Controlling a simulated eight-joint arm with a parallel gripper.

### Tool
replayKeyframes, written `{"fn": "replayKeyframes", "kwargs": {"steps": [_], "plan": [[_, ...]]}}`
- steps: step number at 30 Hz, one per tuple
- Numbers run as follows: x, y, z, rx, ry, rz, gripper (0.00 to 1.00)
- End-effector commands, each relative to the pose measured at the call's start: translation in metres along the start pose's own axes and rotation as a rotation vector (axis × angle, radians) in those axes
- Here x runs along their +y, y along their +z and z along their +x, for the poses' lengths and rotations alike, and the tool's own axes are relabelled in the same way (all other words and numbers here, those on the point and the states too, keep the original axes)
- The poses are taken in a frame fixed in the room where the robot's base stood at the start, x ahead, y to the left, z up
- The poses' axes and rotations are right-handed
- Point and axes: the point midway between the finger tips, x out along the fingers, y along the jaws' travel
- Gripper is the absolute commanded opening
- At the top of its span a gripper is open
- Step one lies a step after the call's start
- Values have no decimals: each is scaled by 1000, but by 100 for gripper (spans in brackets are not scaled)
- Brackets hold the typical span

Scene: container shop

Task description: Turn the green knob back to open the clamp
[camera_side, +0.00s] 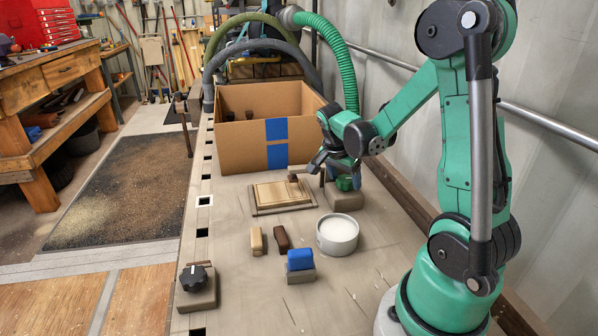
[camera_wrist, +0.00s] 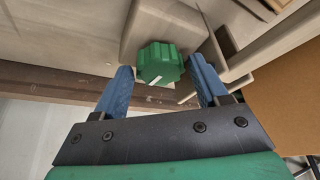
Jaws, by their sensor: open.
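The green knob (camera_side: 346,183) sits on a grey-brown block (camera_side: 345,201) at the right of the bench. In the wrist view the ribbed green knob (camera_wrist: 160,62) shows a white mark on its near side. My gripper (camera_side: 342,172) is over the knob. In the wrist view my gripper (camera_wrist: 161,66) is open, with one blue finger on each side of the knob and a small gap visible on both sides. The clamp arm (camera_side: 303,181) reaches left from near the block toward the wooden board (camera_side: 278,193). Whether it presses on the board I cannot tell.
A large cardboard box (camera_side: 235,150) stands close behind. In front are a white-filled round tub (camera_side: 337,234), a blue-topped block (camera_side: 300,262), tan (camera_side: 256,241) and brown (camera_side: 281,238) pieces, and a black knob (camera_side: 194,278) on a block. The front right bench is clear.

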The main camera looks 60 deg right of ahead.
Motion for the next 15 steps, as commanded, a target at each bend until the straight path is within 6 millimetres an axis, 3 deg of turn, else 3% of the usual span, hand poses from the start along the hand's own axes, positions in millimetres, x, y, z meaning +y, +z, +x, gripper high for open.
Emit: {"fn": "replayKeyframes", "kwargs": {"steps": [7,14,15], "plan": [[0,0,1,0,0,0,67],[0,0,1,0,0,-1,1],[0,0,0,0,0,-1,1]]}}
